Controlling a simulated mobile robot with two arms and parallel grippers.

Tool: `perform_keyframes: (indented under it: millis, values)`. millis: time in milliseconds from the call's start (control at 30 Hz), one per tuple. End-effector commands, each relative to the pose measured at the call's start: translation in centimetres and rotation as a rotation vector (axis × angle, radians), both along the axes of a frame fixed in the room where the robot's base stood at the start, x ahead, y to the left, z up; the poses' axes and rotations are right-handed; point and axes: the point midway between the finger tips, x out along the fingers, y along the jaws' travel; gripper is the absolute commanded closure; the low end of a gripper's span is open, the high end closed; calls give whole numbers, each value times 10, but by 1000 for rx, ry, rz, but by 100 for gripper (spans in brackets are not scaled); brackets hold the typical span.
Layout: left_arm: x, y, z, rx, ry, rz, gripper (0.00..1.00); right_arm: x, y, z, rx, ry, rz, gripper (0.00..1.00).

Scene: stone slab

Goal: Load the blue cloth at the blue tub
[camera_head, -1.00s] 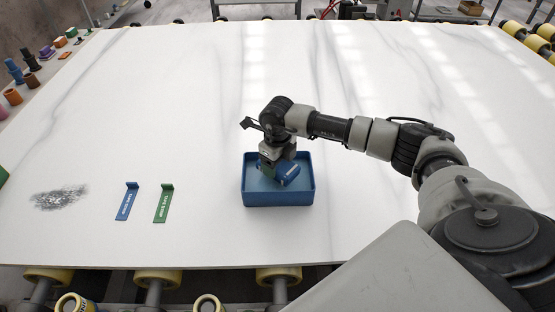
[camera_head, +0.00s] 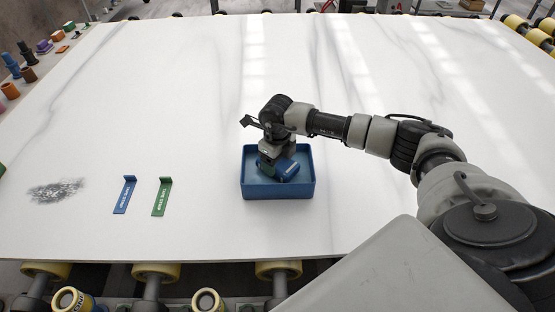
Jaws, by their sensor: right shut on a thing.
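The blue tub (camera_head: 279,190) stands on the white stone slab, near the middle of its front part. My right gripper (camera_head: 276,168) reaches down into the tub from above. It is shut on a blue piece, the blue cloth (camera_head: 289,169), which shows at its right side inside the tub walls. The fingertips are mostly hidden by the wrist and the cloth. I cannot tell whether the cloth touches the tub floor. My left gripper is not in view.
A blue strip (camera_head: 124,195) and a green strip (camera_head: 161,196) with upturned ends lie left of the tub. A dark scuffed patch (camera_head: 55,190) marks the slab at far left. Several coloured blocks and tools line the left edge. The slab behind the tub is clear.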

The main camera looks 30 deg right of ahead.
Motion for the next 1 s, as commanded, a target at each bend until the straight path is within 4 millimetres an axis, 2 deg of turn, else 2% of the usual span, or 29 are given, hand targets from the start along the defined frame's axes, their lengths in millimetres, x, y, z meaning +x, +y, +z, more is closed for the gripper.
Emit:
perform_keyframes:
  millis: [1000]
  values:
    - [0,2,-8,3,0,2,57,0,0,-10,0,0,0,50]
